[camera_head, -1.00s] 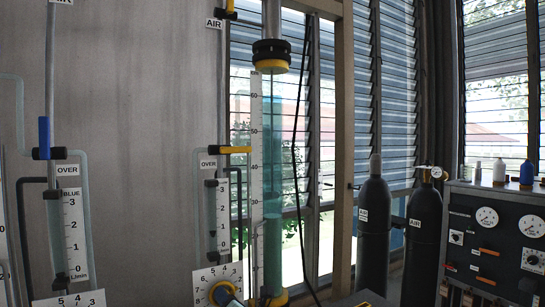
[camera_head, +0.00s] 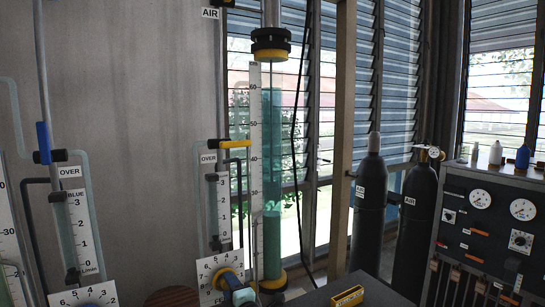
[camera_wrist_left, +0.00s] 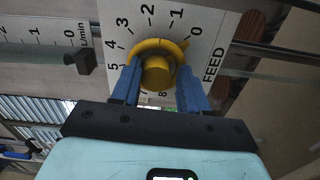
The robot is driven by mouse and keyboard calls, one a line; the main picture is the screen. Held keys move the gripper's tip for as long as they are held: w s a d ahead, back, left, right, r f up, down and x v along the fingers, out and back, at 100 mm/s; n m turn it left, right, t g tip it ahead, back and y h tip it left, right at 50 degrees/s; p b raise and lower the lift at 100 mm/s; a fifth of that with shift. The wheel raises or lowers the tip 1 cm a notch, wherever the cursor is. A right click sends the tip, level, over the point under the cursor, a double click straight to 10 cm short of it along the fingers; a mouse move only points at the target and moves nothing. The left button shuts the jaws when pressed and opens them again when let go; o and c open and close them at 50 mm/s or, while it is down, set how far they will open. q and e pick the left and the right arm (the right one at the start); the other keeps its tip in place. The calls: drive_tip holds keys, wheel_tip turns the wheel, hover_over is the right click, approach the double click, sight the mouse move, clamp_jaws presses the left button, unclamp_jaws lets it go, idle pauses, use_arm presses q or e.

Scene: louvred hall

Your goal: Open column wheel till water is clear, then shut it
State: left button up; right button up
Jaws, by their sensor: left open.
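The clear column (camera_head: 272,150) stands upright at the window, with a white scale beside it. The wheel also shows low in the head view (camera_head: 228,278), partly covered by my gripper. My left gripper (camera_wrist_left: 160,82) is open, its blue fingers on either side of the wheel; contact is unclear. It also shows in the head view (camera_head: 236,285). My right gripper is out of view.
Left is another dial plate (camera_head: 85,297) and a blue-handled valve (camera_head: 44,143). A yellow AIR-line lever (camera_head: 235,144) sits beside the column. Dark gas cylinders (camera_head: 370,205) and a gauge panel (camera_head: 495,225) stand right. A dark surface with a yellow piece (camera_head: 348,297) is low centre.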

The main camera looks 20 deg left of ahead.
use_arm(q)
drive_tip(key=b+v, duration=0.3)
drive_tip(key=v, duration=0.2)
drive_tip(key=shift+s+r, duration=0.2)
drive_tip(key=shift+s, duration=0.05)
drive_tip(key=shift+d, duration=0.15)
drive_tip(key=b+v, duration=0.2)
drive_tip(key=v, duration=1.1)
drive_tip(key=shift+s+f, duration=0.15)
drive_tip(key=shift+d, duration=0.1)
idle(0.4)
